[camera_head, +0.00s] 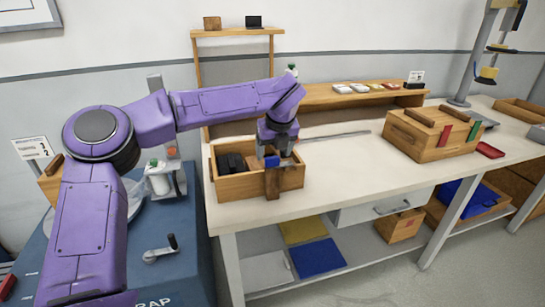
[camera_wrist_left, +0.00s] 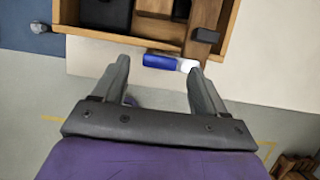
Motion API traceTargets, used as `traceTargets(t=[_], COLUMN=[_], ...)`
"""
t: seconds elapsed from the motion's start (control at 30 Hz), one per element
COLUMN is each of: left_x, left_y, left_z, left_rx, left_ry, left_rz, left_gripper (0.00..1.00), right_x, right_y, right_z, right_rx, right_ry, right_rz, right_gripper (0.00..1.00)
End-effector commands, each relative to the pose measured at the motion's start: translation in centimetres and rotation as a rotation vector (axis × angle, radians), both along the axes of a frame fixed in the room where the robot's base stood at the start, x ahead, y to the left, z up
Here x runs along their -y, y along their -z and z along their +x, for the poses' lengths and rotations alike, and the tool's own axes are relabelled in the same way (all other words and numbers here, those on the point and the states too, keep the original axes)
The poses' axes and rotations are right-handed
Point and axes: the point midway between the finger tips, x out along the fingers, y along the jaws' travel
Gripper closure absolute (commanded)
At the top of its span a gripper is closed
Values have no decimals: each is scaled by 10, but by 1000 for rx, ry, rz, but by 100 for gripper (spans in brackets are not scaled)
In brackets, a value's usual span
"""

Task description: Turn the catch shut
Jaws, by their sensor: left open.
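An open wooden box (camera_head: 228,187) stands at the left end of the white bench. An upright dark brown wooden piece (camera_head: 272,183) is at its front wall; it also shows in the wrist view (camera_wrist_left: 204,38). A small blue and white piece (camera_wrist_left: 165,62) lies just outside the box's front wall, beside the brown piece; it looks like the catch, but I cannot tell how it is fixed. My left gripper (camera_wrist_left: 160,68) is open, with the blue piece between its fingertips. I cannot tell whether they touch it. My right gripper is not in view.
Black items (camera_head: 232,163) lie in the box. A wooden chest (camera_head: 430,133) with red and green pieces stands to the right on the bench. A blue machine (camera_head: 185,270) with a crank is at the left. The bench middle (camera_head: 345,170) is clear.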

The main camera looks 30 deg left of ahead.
Motion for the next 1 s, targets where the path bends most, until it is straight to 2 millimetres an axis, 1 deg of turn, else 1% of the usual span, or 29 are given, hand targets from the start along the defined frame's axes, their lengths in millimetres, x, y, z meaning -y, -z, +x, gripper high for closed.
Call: traceTargets(t=[0.03, 0.1, 0.2, 0.33, 0.47, 1.0], left_x=[4, 9, 15, 20, 22, 22], left_y=[-12, -28, -48, -63, -68, -68], left_z=[-2, -7, -12, -16, -18, -17], left_rx=[5, 5, 4, 3, 1, 1], left_ry=[1, 1, 0, 0, 0, 1], left_rz=[2, 2, 2, 2, 1, 0], left_gripper=[28, 28, 28, 28, 28, 28], right_x=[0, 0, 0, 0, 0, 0], right_y=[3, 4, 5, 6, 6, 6], right_z=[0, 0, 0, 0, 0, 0], right_rx=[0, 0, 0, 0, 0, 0], right_ry=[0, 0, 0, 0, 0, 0], right_rz=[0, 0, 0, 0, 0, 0], right_gripper=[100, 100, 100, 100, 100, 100])
